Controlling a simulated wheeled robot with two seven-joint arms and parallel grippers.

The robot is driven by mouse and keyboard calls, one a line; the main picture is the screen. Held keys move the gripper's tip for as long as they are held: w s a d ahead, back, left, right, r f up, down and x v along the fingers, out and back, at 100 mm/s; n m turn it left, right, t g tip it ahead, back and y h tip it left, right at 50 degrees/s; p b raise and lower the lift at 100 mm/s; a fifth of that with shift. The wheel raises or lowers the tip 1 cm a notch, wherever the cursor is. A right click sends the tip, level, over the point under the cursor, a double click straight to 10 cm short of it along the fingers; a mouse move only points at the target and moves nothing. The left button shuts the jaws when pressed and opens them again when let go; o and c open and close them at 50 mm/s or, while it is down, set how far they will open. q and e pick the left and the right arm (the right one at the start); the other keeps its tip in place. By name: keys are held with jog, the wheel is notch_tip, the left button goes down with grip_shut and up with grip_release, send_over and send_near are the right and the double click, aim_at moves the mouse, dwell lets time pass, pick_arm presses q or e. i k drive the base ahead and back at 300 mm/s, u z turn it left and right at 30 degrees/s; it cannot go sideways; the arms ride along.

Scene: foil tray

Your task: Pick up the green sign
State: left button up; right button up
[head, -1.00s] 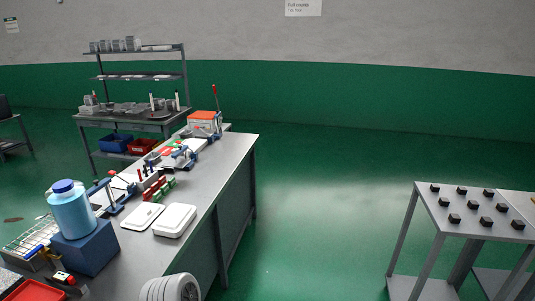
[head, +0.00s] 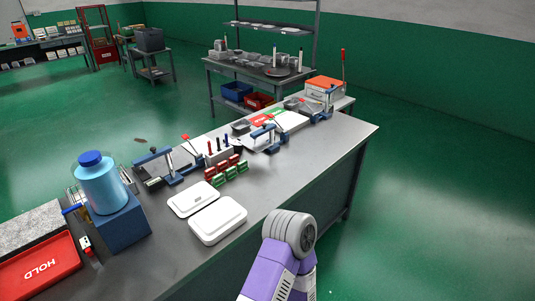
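Small green sign-like pieces (head: 231,174) stand in a short row on the grey workbench (head: 300,172), just behind the white lidded boxes. Matching red pieces (head: 222,166) stand right behind them. A flat green panel (head: 276,113) lies farther back beside a flat red panel (head: 259,120) on a white board. I cannot tell from the picture which green item is the sign. Neither of my grippers shows. A purple and grey link of my arm rises at the bottom, right of centre, in front of the bench edge.
White boxes (head: 218,220) lie on the near bench. A blue jar (head: 101,188) stands on a blue block (head: 121,226) at left, near a red HOLD tray (head: 38,272). Open green floor lies right of the bench.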

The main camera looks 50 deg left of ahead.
aim_at(242, 166)
jog(key=i, duration=2.6)
jog(key=u, duration=2.55)
